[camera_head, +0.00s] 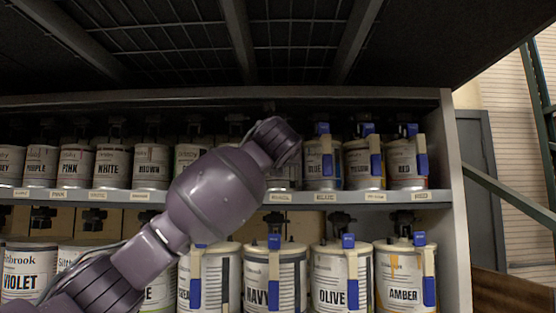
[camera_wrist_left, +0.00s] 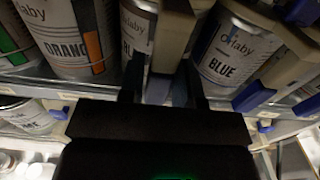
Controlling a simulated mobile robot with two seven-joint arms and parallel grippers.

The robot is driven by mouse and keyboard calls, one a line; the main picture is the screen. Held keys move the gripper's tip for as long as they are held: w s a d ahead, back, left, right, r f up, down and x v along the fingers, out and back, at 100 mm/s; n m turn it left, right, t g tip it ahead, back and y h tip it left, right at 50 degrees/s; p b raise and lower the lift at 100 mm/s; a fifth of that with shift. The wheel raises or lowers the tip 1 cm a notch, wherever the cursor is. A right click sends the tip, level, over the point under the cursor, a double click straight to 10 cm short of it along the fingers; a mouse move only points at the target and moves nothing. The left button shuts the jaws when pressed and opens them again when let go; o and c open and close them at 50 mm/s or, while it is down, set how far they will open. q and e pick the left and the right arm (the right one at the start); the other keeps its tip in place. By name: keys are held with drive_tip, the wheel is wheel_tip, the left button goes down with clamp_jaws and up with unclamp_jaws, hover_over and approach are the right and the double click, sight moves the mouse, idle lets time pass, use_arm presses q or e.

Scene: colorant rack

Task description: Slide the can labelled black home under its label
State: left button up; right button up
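A white can whose label shows only "BL" (camera_wrist_left: 136,32) stands on the upper shelf between the orange can (camera_wrist_left: 75,35) and the blue can (camera_wrist_left: 232,50) in the left wrist view; it fits the black can, but the rest of the word is hidden. A beige upright piece (camera_wrist_left: 172,35) covers its right side. My left gripper (camera_wrist_left: 163,88) has its fingers apart, pointing at this spot, with no can between them; whether a finger touches is unclear. In the head view my left arm hides the gripper and most of this can (camera_head: 285,176). My right gripper is out of view.
The upper shelf edge (camera_head: 385,197) carries small name labels. The blue can (camera_head: 322,167) and red can (camera_head: 405,165) with blue-tipped beige pieces stand to the right. Larger navy (camera_head: 264,295), olive (camera_head: 327,295) and amber (camera_head: 400,295) cans fill the lower shelf. The cabinet roof is above.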

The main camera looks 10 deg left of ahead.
use_arm(q)
drive_tip(key=o, duration=0.4)
drive_tip(key=shift+f, duration=0.25)
drive_tip(key=s+b, duration=0.1)
drive_tip(key=s, duration=0.2)
drive_tip(key=s+d+b, duration=0.1)
drive_tip(key=s, duration=0.3)
drive_tip(key=s+d+b, duration=0.1)
drive_tip(key=s, duration=0.2)
drive_tip(key=shift+s+d+r, duration=0.1)
drive_tip(key=shift+s+r, duration=0.05)
drive_tip(key=shift+s, duration=0.15)
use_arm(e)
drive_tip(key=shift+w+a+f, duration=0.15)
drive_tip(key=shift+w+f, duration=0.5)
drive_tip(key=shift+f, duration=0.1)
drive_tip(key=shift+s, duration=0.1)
